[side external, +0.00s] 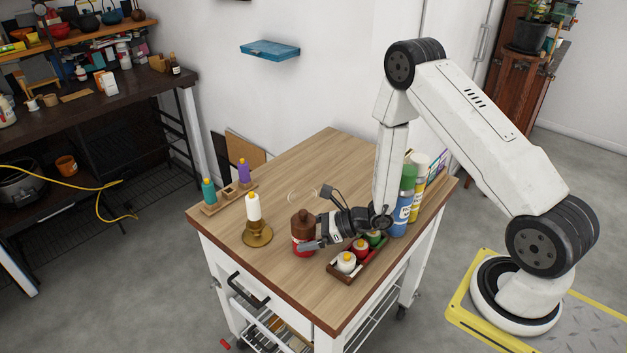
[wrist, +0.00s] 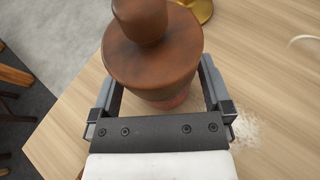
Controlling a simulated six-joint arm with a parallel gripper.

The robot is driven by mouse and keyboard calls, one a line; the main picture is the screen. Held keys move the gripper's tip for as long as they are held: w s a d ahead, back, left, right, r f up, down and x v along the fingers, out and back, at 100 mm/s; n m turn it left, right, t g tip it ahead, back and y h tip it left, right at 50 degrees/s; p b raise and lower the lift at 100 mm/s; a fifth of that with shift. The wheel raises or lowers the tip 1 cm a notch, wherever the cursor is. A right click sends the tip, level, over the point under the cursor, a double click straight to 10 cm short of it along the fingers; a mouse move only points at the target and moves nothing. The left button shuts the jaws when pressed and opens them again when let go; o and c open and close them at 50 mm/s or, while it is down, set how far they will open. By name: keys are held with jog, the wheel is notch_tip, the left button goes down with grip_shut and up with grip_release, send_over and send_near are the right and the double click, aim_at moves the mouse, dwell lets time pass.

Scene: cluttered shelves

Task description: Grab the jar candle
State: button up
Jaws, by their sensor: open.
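A jar with a brown, wood-like knobbed lid and a red lower body (side external: 303,232), which looks like the jar candle, stands upright on the wooden table top. In the wrist view its lid (wrist: 152,50) fills the upper middle and hides most of the body. My gripper (side external: 313,243) is low beside the jar, reaching in from the right. In the wrist view my gripper (wrist: 157,78) is open, with one finger on each side of the jar. Whether either finger touches it cannot be told.
A tray (side external: 341,277) of small lidded jars is close on the right. Tall cans (side external: 401,210) stand behind it. A rack (side external: 215,207) with small bottles is at the far left. The table's back middle is mostly clear.

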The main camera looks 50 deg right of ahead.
jog(key=shift+w+a, duration=0.1)
dwell(0.4)
grip_shut()
